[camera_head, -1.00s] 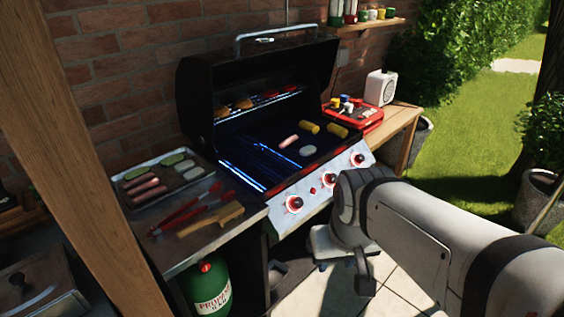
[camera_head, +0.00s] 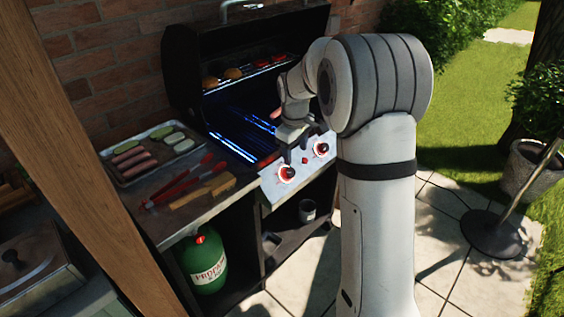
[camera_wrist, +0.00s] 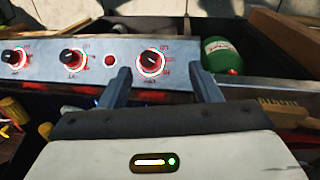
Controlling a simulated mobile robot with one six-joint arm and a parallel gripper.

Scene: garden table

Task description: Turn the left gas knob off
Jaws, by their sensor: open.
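The left gas knob (camera_head: 287,173) is a dark knob in a glowing red and white ring on the grill's silver front panel (camera_head: 270,192). In the wrist view, which shows the panel upside down, this knob (camera_wrist: 151,62) is the rightmost of three. The knob's exact setting is too small to read.
The middle knob (camera_head: 321,148) is close to my gripper's right. The open grill (camera_head: 180,75) rises behind. Red tongs (camera_head: 185,184), a wooden-handled tool (camera_head: 203,190) and a food tray (camera_head: 112,176) lie on the left shelf. A green propane tank (camera_head: 205,262) stands below.

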